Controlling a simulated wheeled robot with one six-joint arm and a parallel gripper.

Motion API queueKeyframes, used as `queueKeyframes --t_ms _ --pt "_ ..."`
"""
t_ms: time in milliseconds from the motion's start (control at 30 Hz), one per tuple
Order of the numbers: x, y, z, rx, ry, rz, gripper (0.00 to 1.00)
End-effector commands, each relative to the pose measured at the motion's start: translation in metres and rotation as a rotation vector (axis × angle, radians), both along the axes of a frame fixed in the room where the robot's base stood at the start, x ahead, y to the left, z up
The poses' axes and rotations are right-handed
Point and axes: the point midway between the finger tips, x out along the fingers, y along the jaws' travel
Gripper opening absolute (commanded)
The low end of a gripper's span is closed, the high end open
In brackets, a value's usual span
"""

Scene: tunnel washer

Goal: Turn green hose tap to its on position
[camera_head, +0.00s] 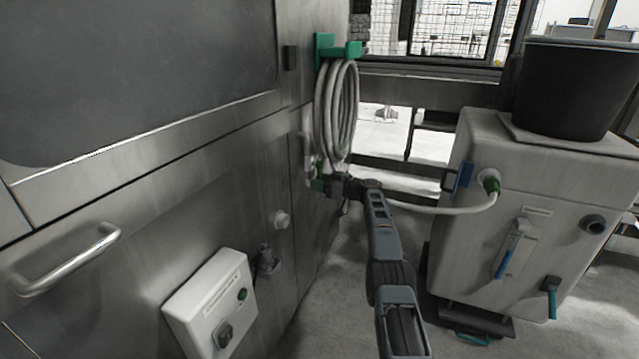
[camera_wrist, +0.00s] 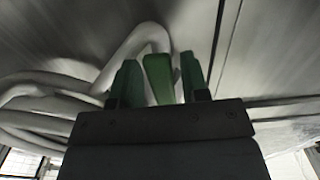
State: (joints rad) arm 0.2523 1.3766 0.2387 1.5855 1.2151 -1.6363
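The green hose tap handle (camera_wrist: 158,80) stands between the two dark green fingers of my gripper (camera_wrist: 161,70) in the wrist view. The left finger is very close to the handle; a narrow gap shows on the right. My gripper is open around the handle, and I cannot tell whether the left finger touches it. In the head view, green of the tap (camera_head: 319,184) shows low on the steel wall below the coiled hose, at the tip of my gripper (camera_head: 336,186). The tap's body is mostly hidden by my gripper.
A white hose (camera_head: 337,110) hangs coiled on a green bracket (camera_head: 324,50) above the tap. A hose runs behind my arm to a white unit (camera_head: 480,150) carrying a black bucket (camera_head: 575,85). A switch box (camera_head: 212,305) and a handle (camera_head: 68,262) protrude at left.

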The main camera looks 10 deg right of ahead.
Motion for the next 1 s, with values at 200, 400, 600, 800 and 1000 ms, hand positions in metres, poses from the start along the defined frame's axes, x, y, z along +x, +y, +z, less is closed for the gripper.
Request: queueKeyframes --t_ms 200,400,600,800,1000 --pt "0.0 0.0 0.0 0.002 0.001 0.0 0.49" --pt "-0.001 -0.002 -0.001 0.003 0.0 -0.001 0.49" --pt "-0.006 -0.01 -0.006 0.002 0.0 -0.001 0.49" --pt "-0.017 -0.024 -0.009 0.001 0.0 -0.002 0.49" --pt "-0.037 -0.053 0.001 0.003 0.003 -0.003 0.49"
